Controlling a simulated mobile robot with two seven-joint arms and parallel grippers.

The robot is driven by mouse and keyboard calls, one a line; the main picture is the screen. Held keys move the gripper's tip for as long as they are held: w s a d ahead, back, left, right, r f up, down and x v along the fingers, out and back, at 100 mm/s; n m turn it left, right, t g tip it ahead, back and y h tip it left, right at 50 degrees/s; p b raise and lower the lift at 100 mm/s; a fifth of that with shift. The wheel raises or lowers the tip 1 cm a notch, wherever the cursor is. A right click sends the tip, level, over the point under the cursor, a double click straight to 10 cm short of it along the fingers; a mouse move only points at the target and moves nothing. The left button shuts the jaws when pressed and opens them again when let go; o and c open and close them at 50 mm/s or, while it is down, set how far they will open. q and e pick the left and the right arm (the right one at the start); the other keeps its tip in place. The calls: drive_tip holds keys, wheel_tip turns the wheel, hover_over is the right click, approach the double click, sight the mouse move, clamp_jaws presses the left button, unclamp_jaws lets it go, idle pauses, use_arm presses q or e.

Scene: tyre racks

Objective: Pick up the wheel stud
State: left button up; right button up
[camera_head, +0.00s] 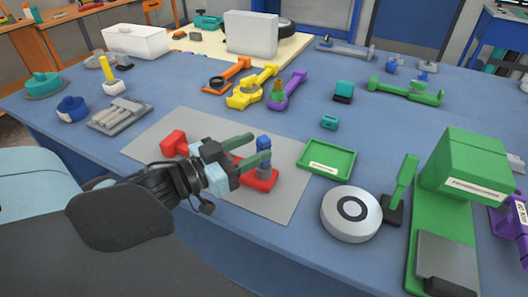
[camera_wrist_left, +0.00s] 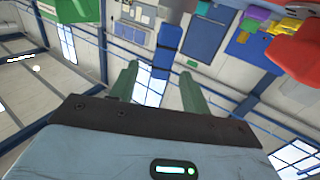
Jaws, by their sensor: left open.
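What seems to be the wheel stud (camera_head: 264,143), a small upright piece with a blue top, stands on a red base (camera_head: 262,182) on the grey mat. My left gripper (camera_head: 259,146) is open, its two green fingers pointing at the blue top. In the head view one finger partly covers the piece below the blue top. In the left wrist view the blue part (camera_wrist_left: 167,48) shows between and beyond the fingers (camera_wrist_left: 160,78); contact cannot be told. My right gripper is not in view.
A red block (camera_head: 174,143) lies left of my gripper on the grey mat (camera_head: 292,190). A green tray (camera_head: 328,162), a round grey disc (camera_head: 351,213) and a green machine (camera_head: 460,175) stand to the right. Coloured tools (camera_head: 245,92) lie behind the mat.

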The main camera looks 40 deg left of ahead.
sight(259, 146)
use_arm(q)
drive_tip(key=shift+w, duration=0.1)
drive_tip(key=shift+w, duration=0.2)
drive_tip(key=shift+f+x, duration=0.1)
drive_tip(key=shift+x, duration=1.1)
drive_tip(key=shift+f+x, duration=0.15)
drive_tip(key=shift+x, duration=1.05)
clamp_jaws()
drive_tip(key=shift+r, duration=0.1)
